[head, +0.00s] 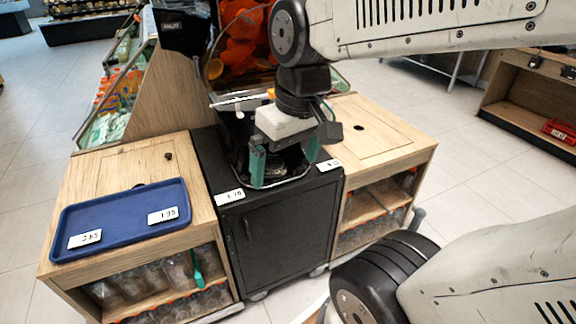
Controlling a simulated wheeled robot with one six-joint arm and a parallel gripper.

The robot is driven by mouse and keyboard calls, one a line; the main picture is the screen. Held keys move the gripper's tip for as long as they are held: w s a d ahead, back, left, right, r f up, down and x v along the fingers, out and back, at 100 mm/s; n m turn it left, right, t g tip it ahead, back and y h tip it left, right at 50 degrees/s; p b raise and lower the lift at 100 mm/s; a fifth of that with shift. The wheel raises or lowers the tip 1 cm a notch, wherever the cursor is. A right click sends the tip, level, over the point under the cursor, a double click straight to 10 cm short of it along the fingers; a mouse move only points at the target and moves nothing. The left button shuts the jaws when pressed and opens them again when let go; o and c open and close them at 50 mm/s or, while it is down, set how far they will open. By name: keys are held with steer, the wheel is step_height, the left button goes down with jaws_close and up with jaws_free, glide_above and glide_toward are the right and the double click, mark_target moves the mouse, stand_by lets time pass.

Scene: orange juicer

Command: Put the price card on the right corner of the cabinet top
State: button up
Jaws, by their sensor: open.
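The black cabinet (281,236) stands in the middle, between two wooden counters. One white price card (328,165) lies at the right front corner of its top. Another price card (229,197) lies at the left front corner. Two more cards, a left one (84,238) and a right one (162,216), lie apart in the blue tray (120,205) on the left counter. My gripper (284,164) hangs over the cabinet top, its teal fingers apart, just behind and left of the right corner card. No card shows between the fingers. The gripper hides part of the juicer behind it.
The juicer with oranges (237,45) stands at the back of the cabinet, close to my gripper. The left wooden counter (120,165) holds the tray; the right wooden counter (385,135) has a mostly bare top with a dark hole. Bottles or cups fill the shelves below.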

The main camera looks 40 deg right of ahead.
steer(key=shift+h, duration=0.4)
steer(key=s, duration=0.3)
steer(key=s+a, duration=0.1)
steer(key=s, duration=0.1)
steer(key=shift+s+r, duration=0.1)
steer(key=shift+r, duration=0.05)
stand_by(0.5)
